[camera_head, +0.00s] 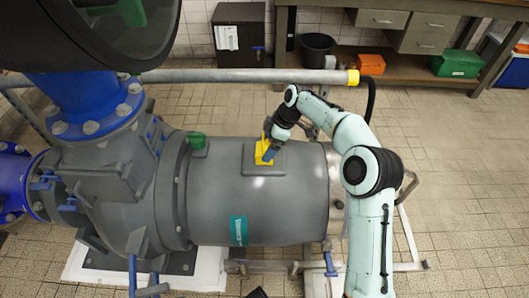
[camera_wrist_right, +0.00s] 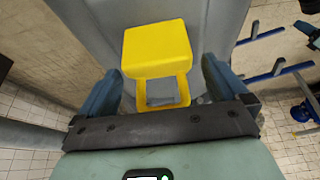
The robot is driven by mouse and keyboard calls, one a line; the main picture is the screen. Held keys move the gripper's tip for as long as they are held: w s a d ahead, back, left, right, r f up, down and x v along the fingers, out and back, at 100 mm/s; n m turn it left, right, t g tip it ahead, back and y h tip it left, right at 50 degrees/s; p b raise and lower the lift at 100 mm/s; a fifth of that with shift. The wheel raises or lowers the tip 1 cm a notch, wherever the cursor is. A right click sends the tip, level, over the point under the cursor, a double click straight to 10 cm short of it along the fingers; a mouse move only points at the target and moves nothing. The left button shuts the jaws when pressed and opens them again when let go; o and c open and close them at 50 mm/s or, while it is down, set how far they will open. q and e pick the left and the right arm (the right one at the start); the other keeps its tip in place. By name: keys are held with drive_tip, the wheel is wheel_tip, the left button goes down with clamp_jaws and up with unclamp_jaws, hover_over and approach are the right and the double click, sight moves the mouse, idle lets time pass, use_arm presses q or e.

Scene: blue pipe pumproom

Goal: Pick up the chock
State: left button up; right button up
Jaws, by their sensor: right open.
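The yellow chock (camera_head: 262,155) sits on the flat pad (camera_head: 281,163) on top of the large grey motor housing. In the right wrist view the chock (camera_wrist_right: 154,48) shows a solid yellow block with an open yellow frame below it. My right gripper (camera_head: 270,150) is down at the chock. In the wrist view the open blue fingers of my right gripper (camera_wrist_right: 160,78) stand on either side of the chock's frame, with gaps showing. Part of the chock is hidden by the gripper in the head view. My left gripper is not in view.
A grey pipe with a yellow end (camera_head: 352,79) runs behind the housing. A green block (camera_head: 197,145) stands on the housing to the left. Blue valve pipework (camera_head: 85,100) fills the left. A workbench (camera_head: 425,70) stands at the back. Tiled floor is clear at right.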

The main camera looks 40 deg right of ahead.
sight(266, 146)
drive_tip(key=x, duration=0.3)
drive_tip(key=shift+w+f+b, duration=0.1)
drive_tip(key=shift+b, duration=0.3)
drive_tip(key=c, duration=1)
drive_tip(key=shift+c, duration=1.1)
